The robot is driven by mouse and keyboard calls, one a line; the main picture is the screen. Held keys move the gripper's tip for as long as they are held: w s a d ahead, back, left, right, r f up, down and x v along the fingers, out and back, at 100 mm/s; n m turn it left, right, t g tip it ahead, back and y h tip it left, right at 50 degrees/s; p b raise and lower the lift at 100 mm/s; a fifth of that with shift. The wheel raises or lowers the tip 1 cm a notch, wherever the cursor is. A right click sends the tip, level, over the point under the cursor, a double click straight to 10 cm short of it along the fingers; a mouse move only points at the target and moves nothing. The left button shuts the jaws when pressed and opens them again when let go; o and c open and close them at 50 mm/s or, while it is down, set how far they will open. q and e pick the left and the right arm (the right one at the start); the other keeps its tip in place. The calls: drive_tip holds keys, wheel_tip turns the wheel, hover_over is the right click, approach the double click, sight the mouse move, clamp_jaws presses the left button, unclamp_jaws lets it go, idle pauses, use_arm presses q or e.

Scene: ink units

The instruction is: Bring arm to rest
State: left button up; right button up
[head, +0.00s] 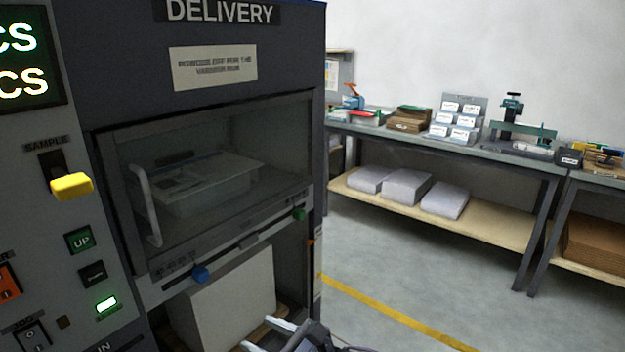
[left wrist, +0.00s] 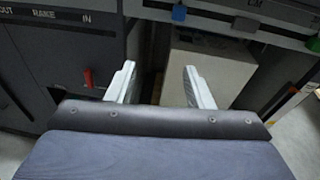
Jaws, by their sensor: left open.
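My left gripper (head: 268,338) shows at the bottom of the head view, low in front of the delivery machine (head: 300,120). Its two pale fingers are spread apart with nothing between them. In the left wrist view the open fingers of the left gripper (left wrist: 158,88) point toward the space under the machine's window. A white block (head: 225,305) stands in that lower space, behind the fingers; it also shows in the left wrist view (left wrist: 212,78). My right gripper is in neither view.
The delivery window (head: 215,165) is closed over a tray. A control panel (head: 85,270) with a yellow lever (head: 71,186) is at the left. A workbench (head: 450,145) with several items stands at the back right. The floor (head: 400,275) between is clear.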

use_arm(q)
drive_tip(key=s+a+f+n+g+h+p, duration=0.2)
drive_tip(key=s+a+n+g+h+p, duration=0.2)
drive_tip(key=s+a+n+g+h, duration=0.65)
drive_tip(key=s+a+r+n+t+h+p, duration=0.1)
drive_tip(key=s+r+n+t+h+p, duration=0.3)
drive_tip(key=n, duration=1.1)
drive_tip(key=s+r+t+h, duration=0.3)
drive_tip(key=s+r, duration=0.1)
drive_tip(key=s, duration=0.1)
drive_tip(key=shift+a+r, duration=0.35)
